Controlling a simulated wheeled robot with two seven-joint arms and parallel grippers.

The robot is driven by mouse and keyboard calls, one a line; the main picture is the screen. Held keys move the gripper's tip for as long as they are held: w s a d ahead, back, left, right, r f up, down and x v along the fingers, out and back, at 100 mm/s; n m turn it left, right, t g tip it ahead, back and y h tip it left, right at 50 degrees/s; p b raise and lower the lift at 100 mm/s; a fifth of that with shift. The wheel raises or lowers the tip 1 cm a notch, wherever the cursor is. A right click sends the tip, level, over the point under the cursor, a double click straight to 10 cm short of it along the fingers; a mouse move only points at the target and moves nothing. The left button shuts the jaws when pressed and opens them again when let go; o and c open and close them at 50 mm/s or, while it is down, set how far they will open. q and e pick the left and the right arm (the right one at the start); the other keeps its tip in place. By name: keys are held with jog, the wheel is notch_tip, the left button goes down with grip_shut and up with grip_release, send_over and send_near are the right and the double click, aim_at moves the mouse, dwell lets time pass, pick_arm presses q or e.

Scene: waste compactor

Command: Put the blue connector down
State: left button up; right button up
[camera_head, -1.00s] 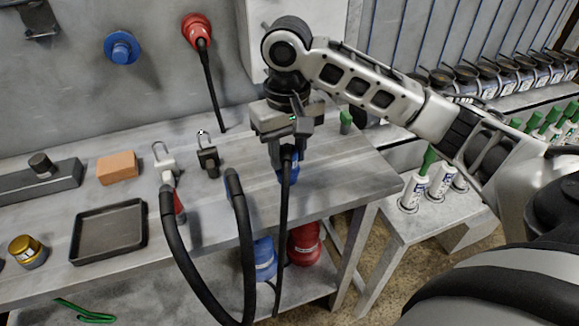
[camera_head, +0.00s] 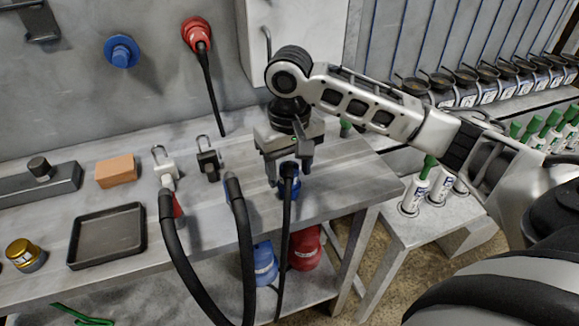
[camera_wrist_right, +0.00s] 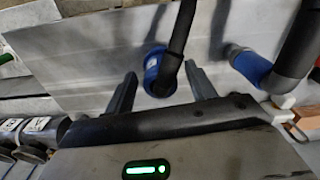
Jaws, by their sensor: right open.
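The blue connector (camera_head: 291,188) is on the grey metal workbench near its right end, with a black cable running from it toward the front edge. My right gripper (camera_head: 289,172) is open directly above and around it, fingers pointing down. In the right wrist view the blue connector (camera_wrist_right: 153,74) shows between the two spread fingers of the gripper (camera_wrist_right: 160,74), with a visible gap on each side. The cable partly covers the connector in the head view. My left gripper is not in view.
A thick black hose (camera_head: 243,245) arches over the bench front to the left. Two padlocks (camera_head: 208,158), an orange block (camera_head: 116,171) and a black tray (camera_head: 107,236) lie farther left. A side stand (camera_head: 405,208) holds white bottles to the right.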

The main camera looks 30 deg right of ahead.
notch_tip(320, 180, up, 11)
jog(key=p, duration=0.2)
jog(key=shift+f+p, duration=0.1)
jog(key=shift+p, duration=0.2)
jog(key=shift+r, duration=0.6)
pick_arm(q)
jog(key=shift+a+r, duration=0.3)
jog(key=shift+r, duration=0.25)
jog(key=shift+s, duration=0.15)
